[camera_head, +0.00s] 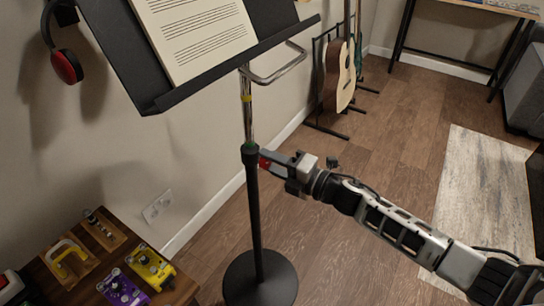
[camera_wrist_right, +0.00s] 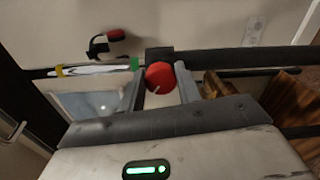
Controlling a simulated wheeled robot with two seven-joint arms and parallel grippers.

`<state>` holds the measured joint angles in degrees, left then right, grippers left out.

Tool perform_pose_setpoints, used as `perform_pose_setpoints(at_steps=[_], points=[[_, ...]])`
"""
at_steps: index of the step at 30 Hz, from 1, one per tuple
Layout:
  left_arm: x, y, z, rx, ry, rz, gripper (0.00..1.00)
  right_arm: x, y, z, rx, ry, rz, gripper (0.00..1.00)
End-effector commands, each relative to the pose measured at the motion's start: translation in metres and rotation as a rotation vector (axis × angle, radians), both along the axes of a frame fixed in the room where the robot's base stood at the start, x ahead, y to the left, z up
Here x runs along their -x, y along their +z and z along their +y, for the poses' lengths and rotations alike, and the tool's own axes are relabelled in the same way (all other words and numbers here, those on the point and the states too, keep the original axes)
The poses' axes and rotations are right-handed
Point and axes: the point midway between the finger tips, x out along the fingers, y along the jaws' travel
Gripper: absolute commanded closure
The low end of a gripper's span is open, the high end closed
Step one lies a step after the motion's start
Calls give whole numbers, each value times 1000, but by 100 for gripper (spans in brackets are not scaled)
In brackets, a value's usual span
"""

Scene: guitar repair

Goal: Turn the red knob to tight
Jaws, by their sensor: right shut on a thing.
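The red knob (camera_head: 264,163) sits on the collar of the black music stand (camera_head: 254,205), just below a green band on the pole. My right gripper (camera_head: 271,160) reaches in from the right and is shut on the knob. In the right wrist view the round red knob (camera_wrist_right: 160,74) lies between the two fingers (camera_wrist_right: 162,84). A small pale mark shows on the knob's lower side. The fingers hide part of the knob in the head view. My left gripper is not in view.
A wooden side table (camera_head: 180,290) with yellow and purple pedals stands at the lower left. Red headphones (camera_head: 66,66) hang on the wall. An acoustic guitar (camera_head: 338,76) stands behind. A pale rug (camera_head: 485,190) lies at right. The floor around the stand is mostly clear.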

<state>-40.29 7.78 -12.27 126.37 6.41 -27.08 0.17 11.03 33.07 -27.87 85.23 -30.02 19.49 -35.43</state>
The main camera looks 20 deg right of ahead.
Motion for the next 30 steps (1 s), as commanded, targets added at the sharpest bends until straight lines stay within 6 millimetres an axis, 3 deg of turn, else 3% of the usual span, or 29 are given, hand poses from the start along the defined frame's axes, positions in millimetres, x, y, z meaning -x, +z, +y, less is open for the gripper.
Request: perform_pose_setpoints(at_steps=[18, 30], points=[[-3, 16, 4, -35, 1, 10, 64, -1, 0, -1, -451, -4, 351, 89], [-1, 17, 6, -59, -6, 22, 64, -1, -2, -1, -637, -4, 495, 89]])
